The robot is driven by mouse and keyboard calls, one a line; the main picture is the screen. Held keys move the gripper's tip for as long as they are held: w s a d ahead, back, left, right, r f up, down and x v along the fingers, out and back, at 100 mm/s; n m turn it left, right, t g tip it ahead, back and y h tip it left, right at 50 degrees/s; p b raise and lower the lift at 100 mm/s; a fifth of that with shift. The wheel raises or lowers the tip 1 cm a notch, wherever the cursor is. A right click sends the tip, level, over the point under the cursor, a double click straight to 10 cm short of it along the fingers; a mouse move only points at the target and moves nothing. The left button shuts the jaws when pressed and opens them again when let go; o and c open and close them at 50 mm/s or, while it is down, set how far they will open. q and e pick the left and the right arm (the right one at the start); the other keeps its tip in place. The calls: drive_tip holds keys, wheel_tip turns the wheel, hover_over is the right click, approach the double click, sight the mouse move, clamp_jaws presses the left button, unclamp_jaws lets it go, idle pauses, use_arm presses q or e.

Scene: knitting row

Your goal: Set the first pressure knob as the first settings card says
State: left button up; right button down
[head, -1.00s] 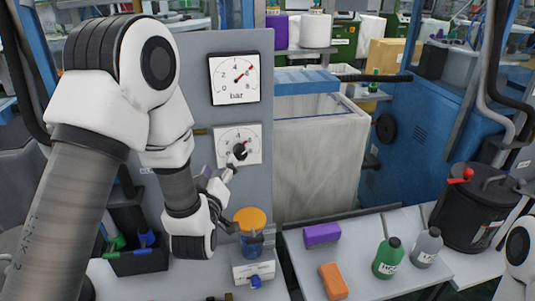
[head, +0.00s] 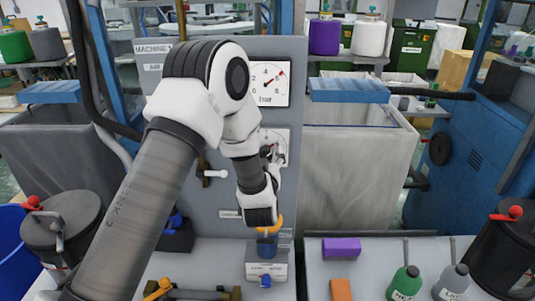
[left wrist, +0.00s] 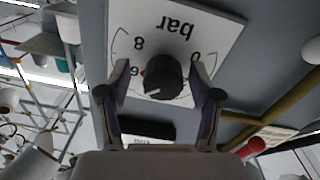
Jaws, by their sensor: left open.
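The black pressure knob (left wrist: 163,76) sits on a white dial plate (left wrist: 202,30) marked "bar", upside down in the left wrist view. A white line on the knob points to the lower left there, and a small red mark shows by the 6. My left gripper (left wrist: 160,84) is open, with one finger on each side of the knob; I cannot tell whether they touch it. In the head view the gripper partly hides the dial plate (head: 282,139). Above it, a round-scale gauge (head: 263,92) has its needle up and right. I cannot make out a settings card. My right gripper is out of view.
The grey panel (head: 203,225) stands upright behind my left arm. A brass pipe with a red handle (left wrist: 252,148) runs beside the dial.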

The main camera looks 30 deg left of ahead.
use_arm(q)
drive_tip(key=shift+s+a, duration=0.15)
drive_tip(key=shift+a, duration=0.1)
drive_tip(key=c, duration=0.4)
drive_tip(key=shift+d, duration=0.2)
drive_tip(key=c, duration=0.7)
drive_tip(key=shift+m, duration=0.9)
drive_tip(key=shift+c, duration=0.2)
drive_tip(key=o, duration=1.1)
drive_tip(key=shift+o, duration=0.2)
drive_tip(key=shift+s, duration=0.1)
